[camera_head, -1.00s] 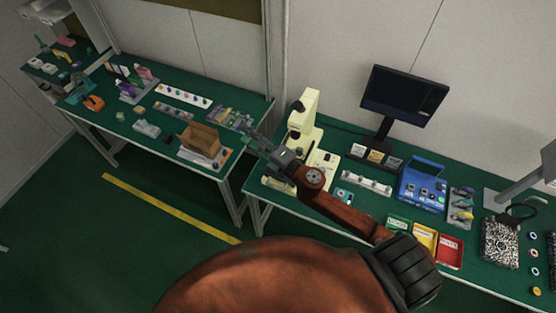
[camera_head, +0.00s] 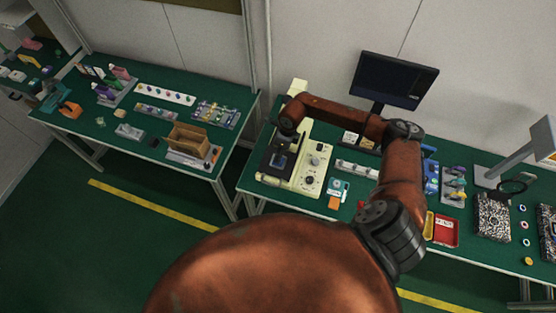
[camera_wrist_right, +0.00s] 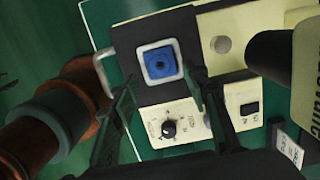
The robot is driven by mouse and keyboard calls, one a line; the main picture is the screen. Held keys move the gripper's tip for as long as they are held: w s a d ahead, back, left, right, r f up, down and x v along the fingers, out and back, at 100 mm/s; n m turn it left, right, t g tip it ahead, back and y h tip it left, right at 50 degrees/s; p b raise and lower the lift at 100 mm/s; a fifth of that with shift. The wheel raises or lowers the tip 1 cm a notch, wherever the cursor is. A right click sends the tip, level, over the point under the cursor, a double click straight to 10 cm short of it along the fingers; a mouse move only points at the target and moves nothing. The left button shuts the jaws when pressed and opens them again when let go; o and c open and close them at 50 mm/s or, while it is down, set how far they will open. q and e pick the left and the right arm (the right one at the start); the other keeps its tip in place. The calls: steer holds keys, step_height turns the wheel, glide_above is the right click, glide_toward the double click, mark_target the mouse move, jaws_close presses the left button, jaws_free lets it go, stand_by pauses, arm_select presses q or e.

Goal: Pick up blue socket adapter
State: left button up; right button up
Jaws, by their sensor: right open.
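The blue socket adapter (camera_wrist_right: 160,62) is a small blue square block with a dark round hole in its middle. In the head view the right arm reaches over the microscope and the gripper is hard to make out. My left gripper is out of view.
The microscope's dial (camera_wrist_right: 168,129) is close to the fingers, and its dark tube (camera_wrist_right: 268,52) stands at right. On the bench are a monitor (camera_head: 393,80), a red bin (camera_head: 446,231) and a grey stand (camera_head: 515,155). A wooden box (camera_head: 188,139) is on the left table.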

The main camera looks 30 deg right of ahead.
steer(key=f, duration=0.1)
steer(key=f+p, duration=0.1)
steer(key=f, duration=0.2)
steer(key=shift+w+a+f, duration=0.25)
steer(key=shift+f+p, duration=0.3)
steer(key=shift+f, duration=0.15)
steer(key=c, duration=1.1)
steer(key=shift+r, duration=0.1)
jaws_close()
